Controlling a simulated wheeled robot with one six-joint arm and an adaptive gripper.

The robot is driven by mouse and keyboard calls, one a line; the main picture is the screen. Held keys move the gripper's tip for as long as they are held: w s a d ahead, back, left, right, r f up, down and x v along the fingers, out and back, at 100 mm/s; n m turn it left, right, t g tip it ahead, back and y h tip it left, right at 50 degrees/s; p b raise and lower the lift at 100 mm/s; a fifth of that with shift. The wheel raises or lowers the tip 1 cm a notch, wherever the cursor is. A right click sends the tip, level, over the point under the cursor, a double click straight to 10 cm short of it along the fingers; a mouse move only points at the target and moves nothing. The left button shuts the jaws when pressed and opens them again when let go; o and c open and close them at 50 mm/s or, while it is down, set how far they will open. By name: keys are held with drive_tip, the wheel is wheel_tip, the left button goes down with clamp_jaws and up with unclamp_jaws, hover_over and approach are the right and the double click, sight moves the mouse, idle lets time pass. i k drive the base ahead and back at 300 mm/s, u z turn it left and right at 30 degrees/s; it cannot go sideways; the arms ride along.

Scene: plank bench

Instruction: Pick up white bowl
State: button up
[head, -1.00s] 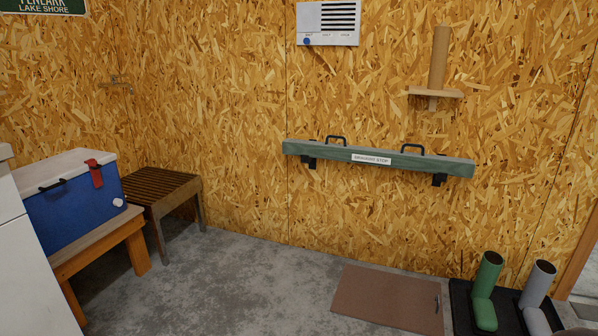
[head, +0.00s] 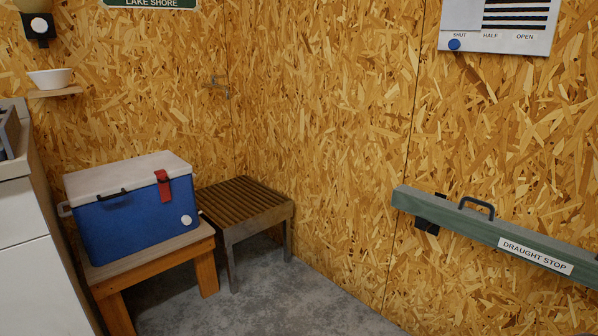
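The white bowl (head: 50,78) sits upright on a small wooden wall shelf (head: 56,93) at the upper left of the head view. It stands above and behind the blue cooler, near the left edge of the picture. Nothing covers the bowl. My gripper is not in the head view.
A blue cooler (head: 135,222) with a white lid stands on a wooden bench (head: 153,268) below the shelf. A slatted plank stool (head: 245,203) is beside it in the corner. A white cabinet (head: 35,270) fills the left edge. A green draught stop (head: 470,228) hangs at right. Concrete floor (head: 300,305) is clear at bottom centre.

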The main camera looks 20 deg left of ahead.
sight(57, 80)
drive_tip(key=u, duration=0.9)
drive_tip(key=i, duration=1)
drive_tip(key=u, duration=1.05)
